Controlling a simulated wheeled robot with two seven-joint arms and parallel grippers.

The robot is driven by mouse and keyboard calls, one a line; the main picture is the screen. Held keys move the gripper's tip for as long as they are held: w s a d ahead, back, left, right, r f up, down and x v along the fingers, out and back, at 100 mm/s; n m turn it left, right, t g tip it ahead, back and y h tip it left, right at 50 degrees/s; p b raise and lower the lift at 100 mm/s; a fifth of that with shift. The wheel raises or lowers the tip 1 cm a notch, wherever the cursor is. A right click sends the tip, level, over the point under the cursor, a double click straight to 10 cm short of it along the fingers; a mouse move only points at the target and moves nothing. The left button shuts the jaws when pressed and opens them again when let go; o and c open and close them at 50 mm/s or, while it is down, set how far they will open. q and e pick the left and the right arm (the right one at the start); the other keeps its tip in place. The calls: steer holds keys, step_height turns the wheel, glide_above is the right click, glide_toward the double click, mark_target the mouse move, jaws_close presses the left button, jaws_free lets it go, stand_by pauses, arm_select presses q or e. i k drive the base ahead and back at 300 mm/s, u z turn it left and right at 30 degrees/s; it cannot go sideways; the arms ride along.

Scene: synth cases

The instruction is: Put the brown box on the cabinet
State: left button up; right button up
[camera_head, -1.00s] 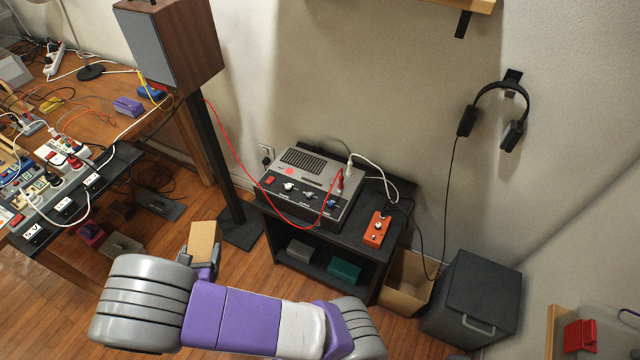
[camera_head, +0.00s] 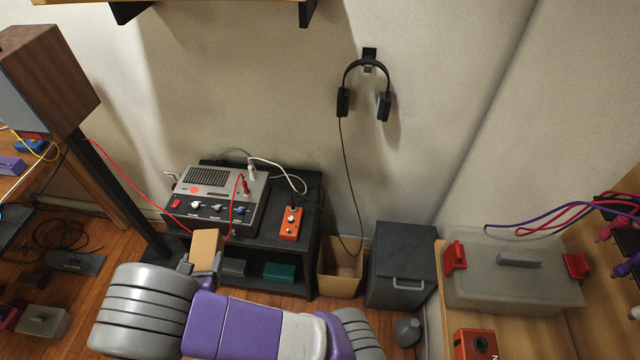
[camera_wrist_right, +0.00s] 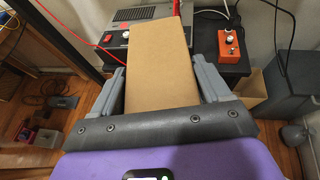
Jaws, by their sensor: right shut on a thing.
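The brown box (camera_head: 206,246) is in my right gripper (camera_head: 203,266), whose fingers are on both sides of it. In the right wrist view the box (camera_wrist_right: 160,62) fills the middle between the fingers (camera_wrist_right: 163,85). A low black stand (camera_head: 318,240) with open shelves is behind it against the wall. A dark grey cabinet with a handle (camera_head: 402,250) stands on the floor, to the right of the box and apart from it. Its top looks bare. Which of these is the task's cabinet I cannot tell. My left gripper is out of view.
A grey device (camera_head: 218,205) with cables and an orange pedal (camera_head: 291,222) are on the stand. An open cardboard carton (camera_head: 340,272) is between stand and grey cabinet. A headphone cord (camera_head: 345,170) hangs there. A wooden table with a translucent case (camera_head: 510,285) is at the right.

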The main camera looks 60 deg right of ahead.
mark_target(300, 182)
steer(key=z, duration=1.1)
steer(key=i, duration=1)
